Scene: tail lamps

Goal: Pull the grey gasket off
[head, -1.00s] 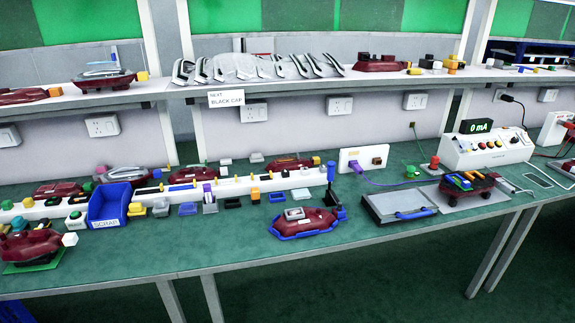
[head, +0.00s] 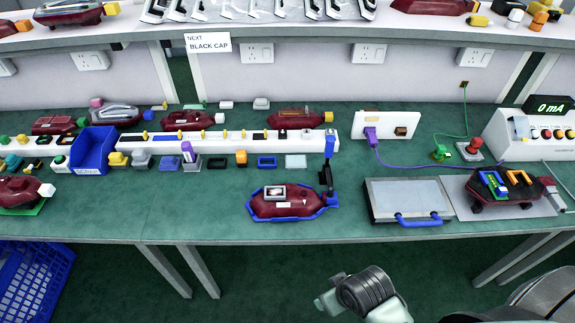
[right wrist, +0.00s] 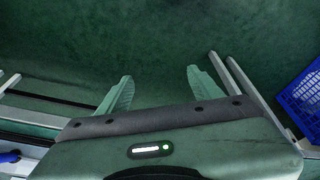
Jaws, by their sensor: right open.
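A dark red lamp body (head: 300,207) lies in a blue cradle (head: 262,217) near the front of the green bench. A small grey frame around a pale centre (head: 275,192) sits on top of it, and looks like the grey gasket. My right gripper (head: 328,298) is in front of and below the bench edge, apart from the lamp. In the right wrist view its two pale green fingers (right wrist: 159,84) are spread and empty over the green floor. My left gripper is in neither view.
A grey flat case with a blue handle (head: 408,197) lies right of the cradle. A white rack (head: 240,146) with small parts runs behind.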

